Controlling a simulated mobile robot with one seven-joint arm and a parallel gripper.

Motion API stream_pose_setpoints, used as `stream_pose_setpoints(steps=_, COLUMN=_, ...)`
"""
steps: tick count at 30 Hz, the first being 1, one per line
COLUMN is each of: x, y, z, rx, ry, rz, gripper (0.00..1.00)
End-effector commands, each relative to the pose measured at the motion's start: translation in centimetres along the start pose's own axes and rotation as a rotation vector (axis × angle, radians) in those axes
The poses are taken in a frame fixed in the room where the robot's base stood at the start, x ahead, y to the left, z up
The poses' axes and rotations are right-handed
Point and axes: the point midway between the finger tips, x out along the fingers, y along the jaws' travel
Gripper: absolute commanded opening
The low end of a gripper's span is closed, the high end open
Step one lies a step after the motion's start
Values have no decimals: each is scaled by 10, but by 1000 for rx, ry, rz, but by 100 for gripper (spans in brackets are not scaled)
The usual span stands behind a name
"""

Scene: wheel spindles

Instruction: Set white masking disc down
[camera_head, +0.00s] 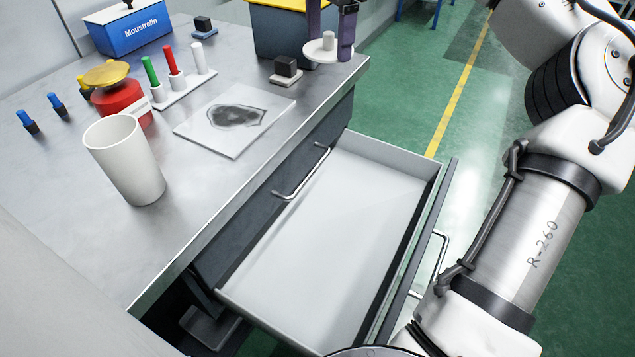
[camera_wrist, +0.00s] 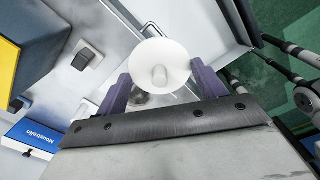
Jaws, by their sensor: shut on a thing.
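The white masking disc (camera_head: 315,55) has a small upright knob at its centre. It is near the far right corner of the steel bench in the head view, and its height above the bench is hard to judge. My gripper (camera_head: 330,42) is shut on the disc, with a purple finger on each side. In the wrist view the disc (camera_wrist: 160,52) shows flat and round between the fingers of my gripper (camera_wrist: 161,80). The exact contact between fingers and disc is unclear.
An open, empty drawer (camera_head: 330,235) juts from the bench.

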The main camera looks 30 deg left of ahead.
Motion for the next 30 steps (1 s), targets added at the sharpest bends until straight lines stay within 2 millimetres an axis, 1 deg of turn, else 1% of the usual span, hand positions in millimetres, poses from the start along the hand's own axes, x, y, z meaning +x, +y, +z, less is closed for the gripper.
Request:
stream_pose_setpoints(steps=1, x=34, y=0, z=10, rx=-3, ry=3, rz=0, gripper=48)
stream_pose_setpoints(steps=3, x=59, y=-1, z=24, rx=-11, ry=1, rz=-1, gripper=48)
stream_pose_setpoints(steps=6, x=87, y=-2, z=40, rx=-26, ry=-1, rz=-2, gripper=48)
stream_pose_setpoints(steps=9, x=109, y=-3, z=53, rx=-34, ry=-3, rz=-4, gripper=48)
stream_pose_setpoints(steps=12, x=121, y=-4, z=61, rx=-42, ry=-4, rz=-4, gripper=48)
stream_pose_setpoints(steps=16, x=131, y=-4, z=65, rx=-47, ry=-5, rz=-5, gripper=48)
stream_pose_setpoints(steps=19, x=148, y=-5, z=66, rx=-49, ry=-3, rz=-7, gripper=48)
stream_pose_setpoints(steps=20, x=155, y=-5, z=66, rx=-49, ry=-3, rz=-8, gripper=48)
stream_pose_setpoints(steps=30, x=247, y=-6, z=65, rx=-49, ry=-1, rz=-7, gripper=48)
